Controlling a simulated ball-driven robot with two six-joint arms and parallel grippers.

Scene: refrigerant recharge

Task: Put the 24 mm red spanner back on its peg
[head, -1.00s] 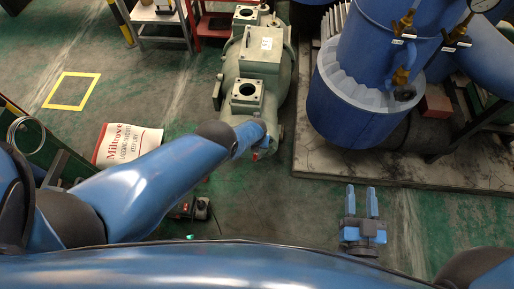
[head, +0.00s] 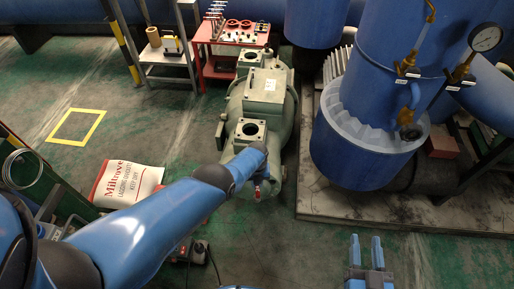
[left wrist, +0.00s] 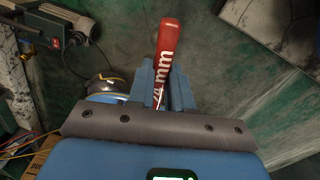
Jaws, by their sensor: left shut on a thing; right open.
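My left gripper (left wrist: 163,82) is shut on the red spanner (left wrist: 166,50) in the left wrist view. White lettering ending in "mm" runs along its handle, and its lower part is hidden between the fingers. In the head view the left arm reaches out over the floor by the green compressor. Only a small red bit of the spanner (head: 258,191) shows there below the wrist. My right gripper (head: 366,245) is open and empty at the bottom, right of centre. I cannot make out the spanner's own peg. A row of upright rods stands on the red cart (head: 203,36) at the back.
The green compressor (head: 283,103) stands just beyond the left gripper. A grey trolley (head: 165,63) is at back left. A blue vessel (head: 360,140) stands on a plinth (head: 318,203) at right. A white-and-red sack (head: 128,184) lies at left. Floor around the yellow square (head: 77,126) is clear.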

